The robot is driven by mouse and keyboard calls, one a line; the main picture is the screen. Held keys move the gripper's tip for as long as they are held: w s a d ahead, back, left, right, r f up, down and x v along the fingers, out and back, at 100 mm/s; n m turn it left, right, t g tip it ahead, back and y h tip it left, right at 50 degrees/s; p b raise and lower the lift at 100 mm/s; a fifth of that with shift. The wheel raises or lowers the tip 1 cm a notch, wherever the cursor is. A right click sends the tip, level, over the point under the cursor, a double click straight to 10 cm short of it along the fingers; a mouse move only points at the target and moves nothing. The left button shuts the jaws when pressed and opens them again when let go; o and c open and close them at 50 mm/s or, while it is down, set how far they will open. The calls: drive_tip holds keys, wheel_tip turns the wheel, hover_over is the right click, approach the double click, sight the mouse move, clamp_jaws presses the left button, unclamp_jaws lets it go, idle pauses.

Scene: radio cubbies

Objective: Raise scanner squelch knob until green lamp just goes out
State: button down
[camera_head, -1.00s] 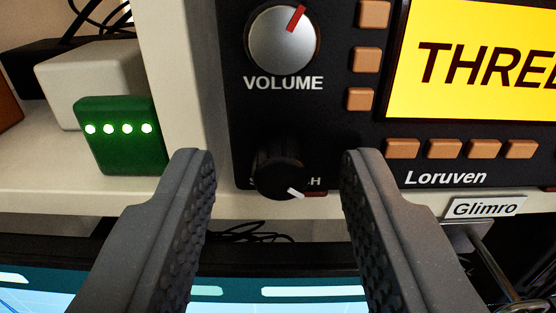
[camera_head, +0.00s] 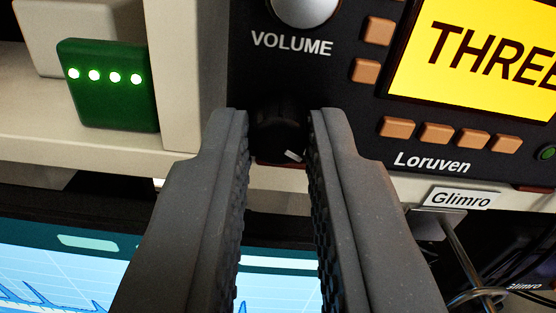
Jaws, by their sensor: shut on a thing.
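The black squelch knob (camera_head: 278,133) sits low on the black scanner (camera_head: 340,125), below the VOLUME label. Its white pointer mark points down and to the right. My gripper (camera_head: 278,118) is shut on this knob, one finger on each side. The fingers hide the label by the knob. A small round green lamp (camera_head: 547,152) shows at the right edge of the panel; I cannot tell surely whether it is lit. The yellow display (camera_head: 480,55) reads "THREE", cut off at the right.
A silver volume knob (camera_head: 305,8) is just above. Orange buttons (camera_head: 435,133) run under the display. A green box (camera_head: 108,85) with several white lights stands left of a cream divider (camera_head: 188,75). A Glimro tag (camera_head: 460,198) and metal hook are lower right, a monitor (camera_head: 70,265) below.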

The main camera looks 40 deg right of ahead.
drive_tip(key=n, duration=0.6)
drive_tip(key=shift+r+n, duration=0.1)
drive_tip(key=shift+n, duration=0.2)
drive_tip(key=shift+a, duration=0.1)
idle(0.4)
drive_tip(key=c, duration=1.4)
unclamp_jaws()
drive_tip(key=shift+w, duration=0.1)
drive_tip(key=shift+o, duration=0.2)
drive_tip(key=shift+s, duration=0.2)
drive_tip(key=b+v, duration=0.3)
drive_tip(key=v, duration=1)
drive_tip(key=shift+a+b, duration=0.25)
drive_tip(key=shift+b, duration=0.15)
drive_tip(key=shift+s, duration=0.15)
